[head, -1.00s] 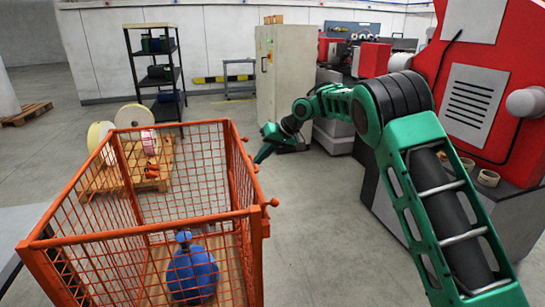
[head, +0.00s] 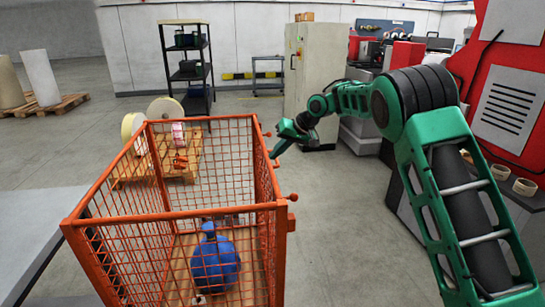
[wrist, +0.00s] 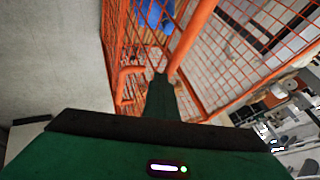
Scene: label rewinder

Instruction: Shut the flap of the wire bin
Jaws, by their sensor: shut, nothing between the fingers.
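The orange wire bin (head: 180,213) stands at the lower left of the head view, open at the top. Its mesh side panels look upright; I cannot tell which one is the flap or how it stands. Small orange knobs stick out along its right side. My gripper (head: 274,153) is just outside the right side, near the far end, pointing down to the left. In the wrist view its shut fingers (wrist: 161,92) are beside an orange post (wrist: 193,40) and bent bar of the bin; I cannot tell whether they touch.
A blue bundle (head: 215,265) lies inside the bin. A pallet with rolls (head: 165,112) is behind it, and a grey table (head: 35,225) is at the left. A red machine (head: 510,95) stands at the right. Floor is clear between bin and machine.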

